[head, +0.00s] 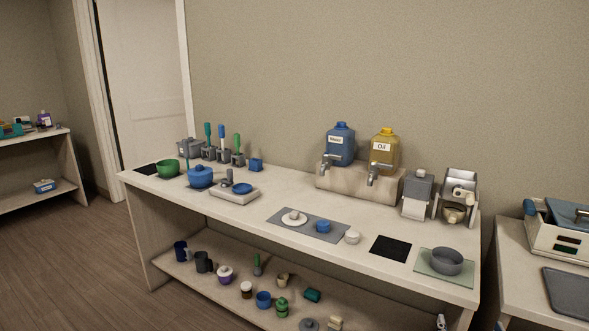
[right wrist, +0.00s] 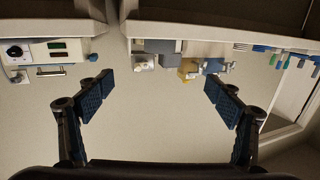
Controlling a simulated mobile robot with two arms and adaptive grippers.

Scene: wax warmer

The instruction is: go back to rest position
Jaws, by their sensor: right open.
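My right gripper (right wrist: 159,90) shows in the right wrist view with its two dark blue finger pads wide apart. Nothing is between them, only the bare wall behind. That view is upside down, with the counter along its top. In the head view a small pale part at the bottom edge, right of centre, may belong to my right arm, but I cannot tell. My left gripper is in neither view.
The long counter (head: 262,208) carries a blue water jug (head: 341,145), a yellow oil jug (head: 384,152), a blue pot (head: 200,177), a green bowl (head: 167,169) and a grey bowl (head: 447,261). Its lower shelf holds several cups and jars. A side table (head: 513,250) stands right.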

